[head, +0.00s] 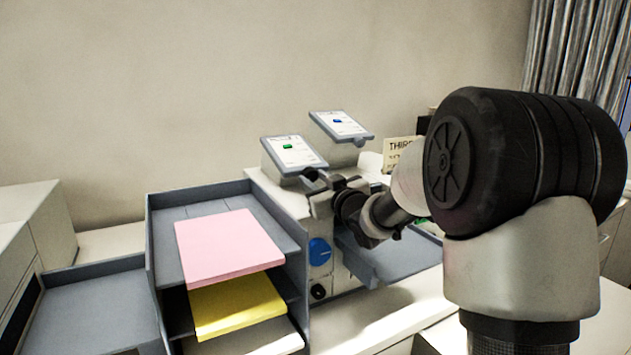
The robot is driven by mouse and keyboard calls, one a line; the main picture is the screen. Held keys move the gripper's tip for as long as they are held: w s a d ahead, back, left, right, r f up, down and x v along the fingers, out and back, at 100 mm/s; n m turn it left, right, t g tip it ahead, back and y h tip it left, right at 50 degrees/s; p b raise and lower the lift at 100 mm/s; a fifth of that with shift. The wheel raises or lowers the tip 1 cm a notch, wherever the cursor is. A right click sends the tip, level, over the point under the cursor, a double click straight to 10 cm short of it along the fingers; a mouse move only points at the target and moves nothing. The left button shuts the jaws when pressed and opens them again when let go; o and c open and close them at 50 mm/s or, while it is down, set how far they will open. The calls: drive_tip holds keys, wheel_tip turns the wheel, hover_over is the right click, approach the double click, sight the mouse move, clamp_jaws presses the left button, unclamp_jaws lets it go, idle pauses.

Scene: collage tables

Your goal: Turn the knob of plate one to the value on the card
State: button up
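A light box-shaped unit (291,203) stands on the counter. Two tilted white plates rise at its top: a near one (294,152) with a green mark and a farther one (341,124) with a blue mark. Their small print is too fine to read. A round blue knob (319,250) and a smaller black knob (318,291) are on the unit's front face. A cream card (400,150) behind my arm begins with "THIRD"; the rest is hidden. My gripper (318,180) is just below and right of the near plate; its fingers are too small and dark to judge.
A grey tray stack (151,245) at left holds a pink pad (228,246) and a yellow pad (236,304). Another grey tray (85,310) lies farther left. A grey tray (405,258) sits right of the unit, partly behind my arm. My arm covers much of the right side.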

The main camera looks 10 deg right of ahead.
drive_tip(key=shift+r+m+p, duration=0.1)
drive_tip(key=shift+m+p, duration=0.2)
drive_tip(key=shift+p, duration=0.15)
drive_tip(key=shift+d+r+m+y+p, duration=0.1)
drive_tip(key=shift+m+y+p, duration=0.25)
drive_tip(key=shift+p, duration=0.4)
drive_tip(key=shift+d+m+y+p, duration=0.1)
drive_tip(key=shift+m+y+p, duration=0.5)
drive_tip(key=shift+p, duration=0.65)
drive_tip(key=shift+f+m+g+y+p, duration=0.2)
drive_tip(key=shift+m+g+y+p, duration=0.3)
drive_tip(key=shift+m+y+p, duration=0.65)
drive_tip(key=shift+h+p, duration=0.3)
drive_tip(key=shift+p, duration=0.1)
drive_tip(key=o, duration=1.1)
drive_tip(key=b+v, duration=0.2)
drive_tip(key=v, duration=1.5)
drive_tip(key=shift+s+d, duration=0.15)
